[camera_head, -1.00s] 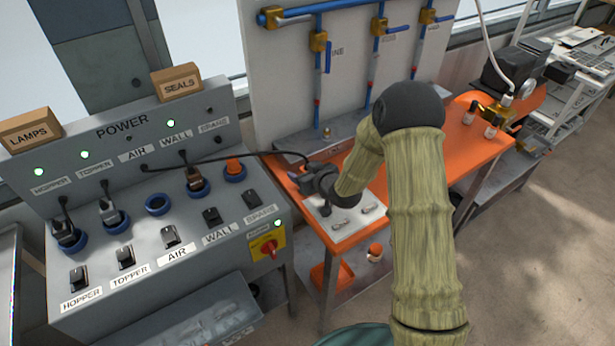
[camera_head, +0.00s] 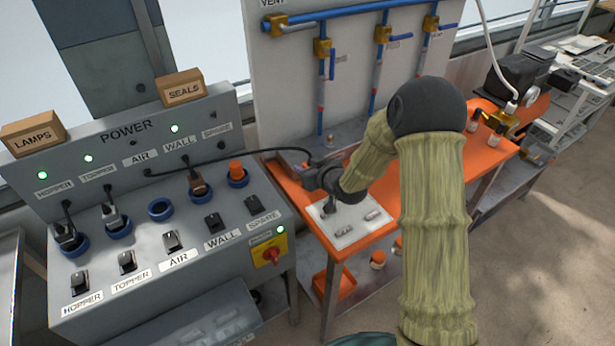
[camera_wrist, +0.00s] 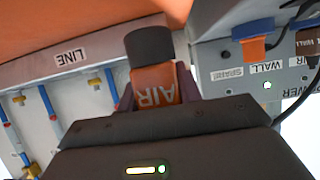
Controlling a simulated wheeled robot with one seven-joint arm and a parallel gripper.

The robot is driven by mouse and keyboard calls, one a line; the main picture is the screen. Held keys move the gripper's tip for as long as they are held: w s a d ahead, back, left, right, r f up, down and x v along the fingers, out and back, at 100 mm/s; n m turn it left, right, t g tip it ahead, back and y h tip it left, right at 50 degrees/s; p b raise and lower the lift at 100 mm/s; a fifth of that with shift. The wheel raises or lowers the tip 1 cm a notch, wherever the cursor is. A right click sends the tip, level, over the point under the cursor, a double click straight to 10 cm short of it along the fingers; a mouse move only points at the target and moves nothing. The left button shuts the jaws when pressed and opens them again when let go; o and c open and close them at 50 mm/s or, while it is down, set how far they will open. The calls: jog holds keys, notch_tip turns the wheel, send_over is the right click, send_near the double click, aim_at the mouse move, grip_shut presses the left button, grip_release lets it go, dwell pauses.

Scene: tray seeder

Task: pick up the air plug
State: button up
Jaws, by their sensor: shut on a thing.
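The air plug (camera_wrist: 155,85) is an orange-brown block marked AIR with a dark round end, held between the purple fingers of my gripper (camera_wrist: 156,94) in the wrist view. In the head view my gripper (camera_head: 322,180) is above the left end of the orange bench, near the white pad; the plug is mostly hidden there. A black cable (camera_head: 235,157) runs from the AIR spot of the power panel to my gripper. The AIR socket, an empty blue ring (camera_head: 160,208), is in the grey console (camera_head: 130,190).
Plugs stand in the HOPPER (camera_head: 66,236), TOPPER (camera_head: 113,218) and WALL (camera_head: 199,188) sockets; an orange piece (camera_head: 236,170) is in the SPARE one. A white pad (camera_head: 345,228) lies on the orange bench (camera_head: 392,206). Blue pipes (camera_head: 375,60) rise behind the bench.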

notch_tip(320, 180, up, 6)
jog(key=shift+r, duration=0.1)
dwell(0.6)
notch_tip(320, 180, up, 6)
jog(key=p, duration=0.4)
jog(key=shift+f, duration=0.25)
jog(key=shift+a+f, duration=0.1)
